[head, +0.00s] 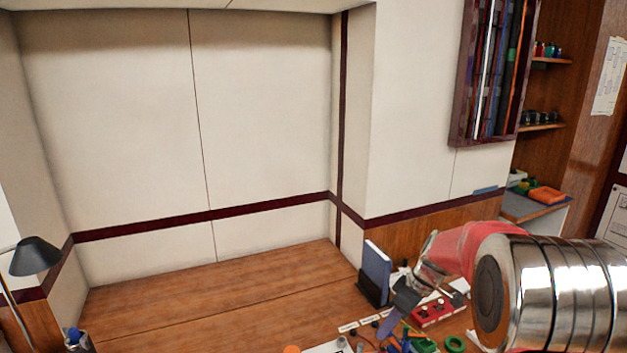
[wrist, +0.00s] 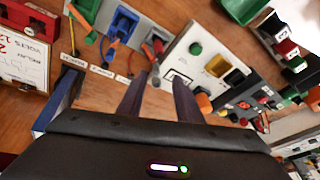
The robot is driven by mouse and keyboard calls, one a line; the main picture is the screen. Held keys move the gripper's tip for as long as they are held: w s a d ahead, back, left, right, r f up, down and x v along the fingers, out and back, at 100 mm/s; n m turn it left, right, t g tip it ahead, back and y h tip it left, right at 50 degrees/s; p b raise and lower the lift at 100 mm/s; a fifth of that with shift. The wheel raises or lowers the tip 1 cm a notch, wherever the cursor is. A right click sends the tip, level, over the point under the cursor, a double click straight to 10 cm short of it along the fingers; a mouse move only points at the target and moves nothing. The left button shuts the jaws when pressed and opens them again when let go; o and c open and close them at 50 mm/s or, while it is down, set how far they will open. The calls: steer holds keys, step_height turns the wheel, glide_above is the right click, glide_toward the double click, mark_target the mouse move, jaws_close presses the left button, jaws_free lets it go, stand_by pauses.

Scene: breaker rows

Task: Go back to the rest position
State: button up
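My gripper (head: 390,322) is at the lower right of the head view, at the end of my silver and red arm, pointing down over the cluttered right part of the wooden desk (head: 220,300). In the wrist view my gripper's two dark fingers (wrist: 160,85) stand apart with a gap between them. Nothing shows held between them. A pale panel (wrist: 205,70) with a green button and a dark switch lies beyond and to the right of the fingertips. Whether the fingers touch anything cannot be told.
A blue binder (head: 376,262) stands upright in a dark holder left of my gripper. A red switch block (head: 437,311) and green rings (head: 424,345) lie close by on the desk. A dark lamp (head: 36,256) stands far left. The desk's middle is clear.

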steer(key=s+a+r+m+t+h, duration=0.1)
steer(key=s+r+m, duration=0.2)
steer(key=s, duration=0.7)
steer(key=s+a+r+m+t+h, duration=0.1)
steer(key=s+r+m, duration=0.2)
steer(key=s+r, duration=0.4)
steer(key=s+a+r+m+t+h, duration=0.1)
steer(key=s+r, duration=0.4)
steer(key=s, duration=0.8)
steer(key=shift+s+a+m+t+h, duration=0.15)
steer(key=shift+a+m+t+h, duration=0.4)
steer(key=shift+m, duration=0.75)
